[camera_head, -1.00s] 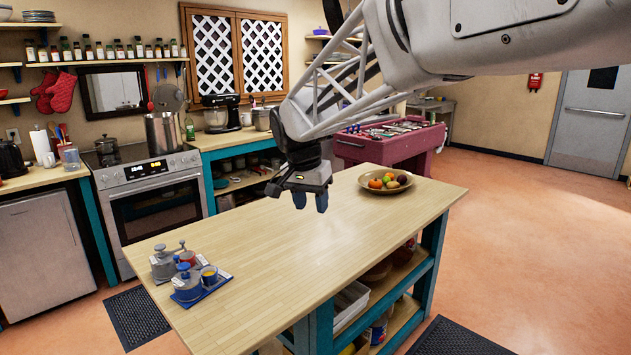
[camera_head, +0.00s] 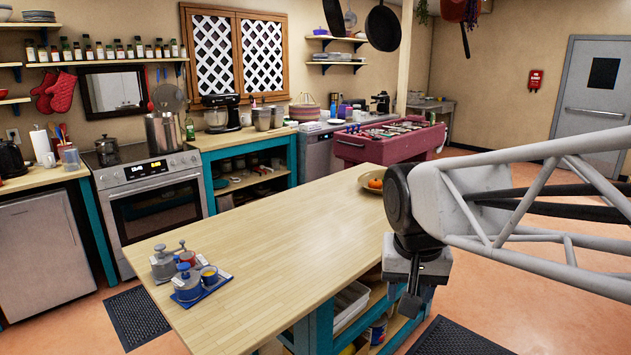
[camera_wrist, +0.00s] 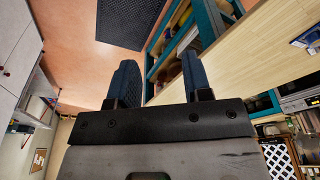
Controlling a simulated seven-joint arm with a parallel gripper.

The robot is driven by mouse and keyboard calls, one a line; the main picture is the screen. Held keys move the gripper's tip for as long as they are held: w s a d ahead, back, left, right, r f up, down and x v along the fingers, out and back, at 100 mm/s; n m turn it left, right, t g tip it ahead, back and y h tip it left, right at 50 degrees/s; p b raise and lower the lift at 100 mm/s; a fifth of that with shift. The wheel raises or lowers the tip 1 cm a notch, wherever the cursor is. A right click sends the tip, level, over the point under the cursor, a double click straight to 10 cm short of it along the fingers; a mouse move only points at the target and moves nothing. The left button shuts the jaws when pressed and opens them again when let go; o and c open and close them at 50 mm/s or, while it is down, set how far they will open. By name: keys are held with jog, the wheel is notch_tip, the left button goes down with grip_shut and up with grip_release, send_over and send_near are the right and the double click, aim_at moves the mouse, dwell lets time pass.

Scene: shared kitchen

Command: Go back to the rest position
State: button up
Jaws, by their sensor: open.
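My gripper (camera_head: 411,300) hangs at the right side of the wooden island in the head view, pointing down past its right edge. In the wrist view my gripper (camera_wrist: 160,82) shows two blue fingers spread apart with nothing between them. The floor and the island's shelves lie beyond the fingers. My arm comes in from the right and hides part of the fruit bowl and the island's far right corner.
The island top (camera_head: 290,225) is mostly clear. A blue tray (camera_head: 205,289) with small metal pots stands at its front left. The fruit bowl (camera_head: 369,189) is at the far right end. A foosball table (camera_head: 390,141) stands behind. Open floor lies to the right.

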jog(key=s+d+f, duration=0.1)
jog(key=s+f, duration=0.2)
jog(key=s, duration=0.2)
jog(key=s+d+f+n, duration=0.1)
jog(key=s+d+f, duration=0.1)
jog(key=s, duration=0.4)
jog(key=shift+s+d+f+n, duration=0.2)
jog(key=shift+d+f+n, duration=0.1)
jog(key=shift+f, duration=0.15)
jog(key=shift+c, duration=0.3)
dwell(1.7)
